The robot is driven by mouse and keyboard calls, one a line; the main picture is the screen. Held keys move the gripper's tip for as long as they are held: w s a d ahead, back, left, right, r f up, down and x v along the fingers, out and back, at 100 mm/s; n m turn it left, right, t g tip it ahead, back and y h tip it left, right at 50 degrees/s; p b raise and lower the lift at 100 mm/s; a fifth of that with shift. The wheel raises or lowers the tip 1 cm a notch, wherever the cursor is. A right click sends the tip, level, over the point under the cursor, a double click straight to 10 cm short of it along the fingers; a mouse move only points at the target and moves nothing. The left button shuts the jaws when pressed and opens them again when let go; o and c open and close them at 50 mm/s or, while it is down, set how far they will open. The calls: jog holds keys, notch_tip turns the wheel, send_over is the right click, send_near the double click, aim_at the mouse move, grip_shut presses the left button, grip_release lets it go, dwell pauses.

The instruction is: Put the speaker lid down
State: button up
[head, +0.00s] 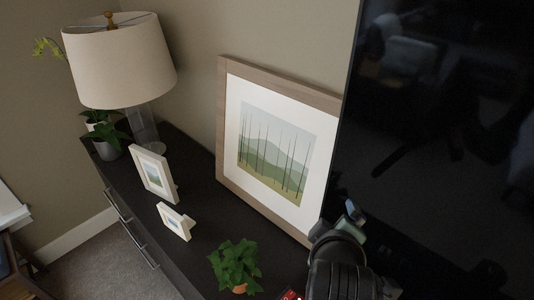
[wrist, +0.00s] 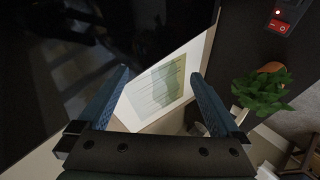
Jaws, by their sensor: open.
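My gripper (wrist: 159,76) is open in the wrist view, its two blue-grey fingers apart with nothing held between them. In the head view my gripper (head: 345,216) is at the lower right, in front of the large framed picture and beside the black screen, partly hidden by my wrist. I cannot make out a speaker lid in either view. A small dark device with a red lit part (wrist: 284,22) sits on the dark cabinet top at the upper right of the wrist view; I cannot tell whether it is the speaker. Only its edge shows in the head view (head: 291,296).
The dark cabinet (head: 198,200) bears a lamp (head: 118,58), two small photo frames (head: 154,173) (head: 175,221), a leafy potted plant (head: 236,265) and a large leaning picture (head: 272,150). The black screen (head: 440,120) stands close on the right. Bare cabinet top lies between frames and plant.

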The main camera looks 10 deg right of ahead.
jog(key=w+a+r+m+t, duration=0.1)
jog(key=a+r+t, duration=0.2)
jog(key=r, duration=0.6)
jog(key=w+a+r+m+t, duration=0.1)
jog(key=a+r+m+t, duration=0.15)
jog(key=r, duration=0.55)
jog(key=w+a+r+m+t, duration=0.1)
jog(key=w+a+r+t, duration=0.2)
jog(key=r, duration=0.6)
jog(key=s+a+r+m+t+y, duration=0.1)
jog(key=s+a+r+t, duration=0.1)
jog(key=r, duration=0.4)
jog(key=s+a+r+m+t+y, duration=0.1)
jog(key=s+a+r+t, duration=0.2)
jog(key=s+r, duration=0.3)
jog(key=s+a+r+m+t+y, duration=0.1)
jog(key=s+a+r+t+y, duration=0.1)
jog(key=r, duration=0.5)
jog(key=s+a+t, duration=0.1)
jog(key=s+t, duration=0.1)
jog(key=shift+s+r, duration=0.3)
jog(key=shift+s, duration=0.05)
